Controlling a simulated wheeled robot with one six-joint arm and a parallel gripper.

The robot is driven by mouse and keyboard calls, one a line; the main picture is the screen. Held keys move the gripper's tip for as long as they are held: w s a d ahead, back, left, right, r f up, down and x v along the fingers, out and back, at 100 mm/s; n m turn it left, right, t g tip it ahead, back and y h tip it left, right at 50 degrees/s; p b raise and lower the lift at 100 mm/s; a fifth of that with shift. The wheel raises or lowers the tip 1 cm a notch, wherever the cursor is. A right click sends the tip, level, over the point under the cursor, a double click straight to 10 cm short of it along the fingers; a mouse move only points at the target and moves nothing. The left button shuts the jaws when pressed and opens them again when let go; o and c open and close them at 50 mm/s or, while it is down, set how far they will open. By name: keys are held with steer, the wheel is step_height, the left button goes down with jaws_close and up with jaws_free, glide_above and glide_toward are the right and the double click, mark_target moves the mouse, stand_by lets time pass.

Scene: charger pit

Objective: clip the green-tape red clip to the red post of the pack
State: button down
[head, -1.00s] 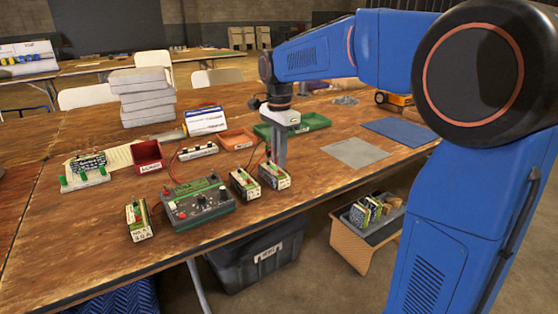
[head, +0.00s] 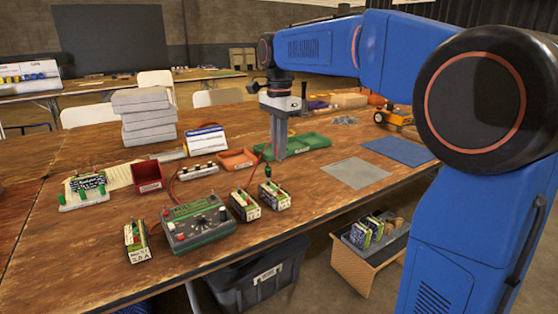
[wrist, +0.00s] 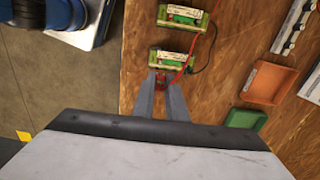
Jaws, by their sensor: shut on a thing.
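My gripper (head: 280,157) points down above the table behind the packs. In the wrist view its fingers (wrist: 167,84) are shut on a small red clip (wrist: 161,80) with a red lead. Green tape on it is too small to tell. The nearest pack (wrist: 173,66) lies just beyond the fingertips in the wrist view. In the head view this pack (head: 274,196) stands at the right of the charger, with the clip held above and behind it. A second pack (head: 244,206) stands beside it. Which post is red is too small to tell.
A green charger (head: 198,223) with leads sits left of these packs, and another pack (head: 137,242) stands at its left. A red bin (head: 148,176), an orange tray (head: 237,159) and a green tray (head: 307,146) lie behind. A grey mat (head: 356,173) lies right.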

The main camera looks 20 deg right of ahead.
steer(key=shift+r, duration=0.4)
steer(key=s+a+f+n, duration=0.1)
steer(key=s+a+n, duration=0.2)
steer(key=a, duration=1)
steer(key=s+a+n, duration=0.4)
steer(key=a+n, duration=0.5)
steer(key=a, duration=0.4)
steer(key=s+a+f+n, duration=0.1)
steer(key=s+a+n, duration=0.2)
steer(key=a, duration=1)
steer(key=shift+s+f+n, duration=0.2)
steer(key=shift+f+n, duration=0.1)
steer(key=shift+n, duration=1.2)
steer(key=shift+f, duration=0.1)
steer(key=shift+f, duration=3.4)
steer(key=shift+f, duration=0.2)
